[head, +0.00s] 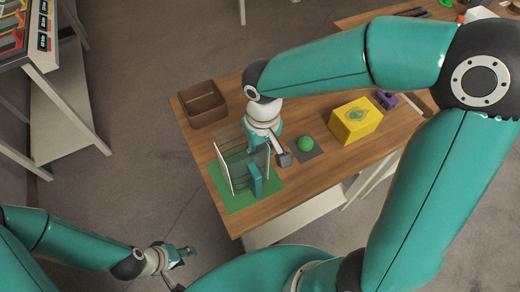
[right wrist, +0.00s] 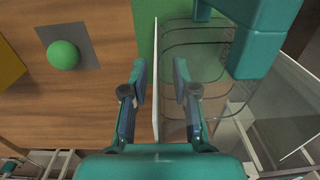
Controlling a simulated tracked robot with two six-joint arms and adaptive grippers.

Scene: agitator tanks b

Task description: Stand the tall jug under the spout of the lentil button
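I cannot make out a tall jug, a spout or a lentil button for certain in either view. My right gripper (right wrist: 158,82) is open, its two fingers apart on either side of a thin white panel (right wrist: 155,60) seen edge-on, with gaps visible. My left gripper (head: 183,262) is at the lower left, away from the table, and looks open and empty.
On the wooden table (head: 330,176) are a brown bin (head: 203,104), a green ball (head: 306,144) on a grey mat (head: 313,153), a yellow box (head: 355,121) and a purple object (head: 386,100). A white-legged stand with coloured panels (head: 12,35) is at upper left. Open floor lies between.

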